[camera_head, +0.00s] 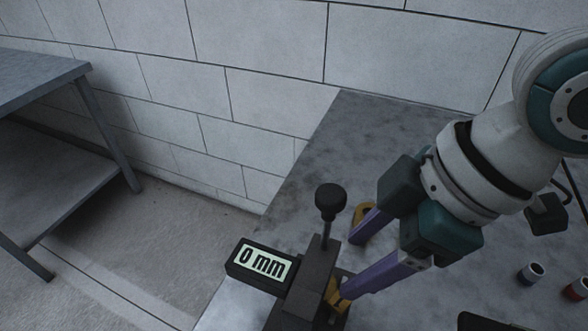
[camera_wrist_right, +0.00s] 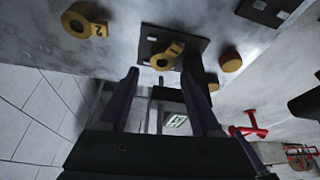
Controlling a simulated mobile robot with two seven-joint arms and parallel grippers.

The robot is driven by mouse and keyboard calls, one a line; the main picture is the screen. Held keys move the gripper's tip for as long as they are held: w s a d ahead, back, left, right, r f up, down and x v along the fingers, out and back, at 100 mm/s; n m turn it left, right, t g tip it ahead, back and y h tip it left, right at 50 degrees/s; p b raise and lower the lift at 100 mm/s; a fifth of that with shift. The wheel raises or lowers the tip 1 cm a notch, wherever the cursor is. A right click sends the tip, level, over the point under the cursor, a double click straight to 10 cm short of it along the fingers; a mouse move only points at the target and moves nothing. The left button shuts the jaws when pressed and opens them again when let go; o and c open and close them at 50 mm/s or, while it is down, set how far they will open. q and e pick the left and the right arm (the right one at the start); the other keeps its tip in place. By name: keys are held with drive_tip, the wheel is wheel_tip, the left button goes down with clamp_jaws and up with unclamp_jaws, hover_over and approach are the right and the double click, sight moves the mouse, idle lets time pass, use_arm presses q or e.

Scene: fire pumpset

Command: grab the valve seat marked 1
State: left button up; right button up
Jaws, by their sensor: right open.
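The valve seat marked 1 (camera_wrist_right: 168,56) is a yellow ring with a tab, lying on a dark square plate (camera_wrist_right: 148,48) in the wrist view. A similar yellow seat marked 2 (camera_wrist_right: 84,20) lies to its left on the bare bench. My right gripper (camera_wrist_right: 160,76) is open and empty, its purple fingers pointing toward the seat marked 1 and apart from each other. In the head view the right gripper (camera_head: 350,266) is low over the bench beside the gauge, with yellow pieces partly hidden behind its fingertips; their marks cannot be read there. My left gripper is not in view.
A gauge reading 0 mm (camera_head: 262,262) with a black knob (camera_head: 330,198) stands close to the fingers. Yellow discs (camera_wrist_right: 230,61) and a red T-shaped part (camera_wrist_right: 249,126) are at the wrist view's right. Small cylinders (camera_head: 532,272) lie right on the grey bench (camera_head: 372,128).

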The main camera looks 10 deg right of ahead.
sight(332, 287)
drive_tip(key=x, duration=0.4)
drive_tip(key=b+x, duration=0.1)
drive_tip(key=x, duration=0.2)
drive_tip(key=shift+s+f, duration=0.2)
drive_tip(key=shift+s, duration=0.1)
drive_tip(key=shift+c, duration=0.2)
clamp_jaws()
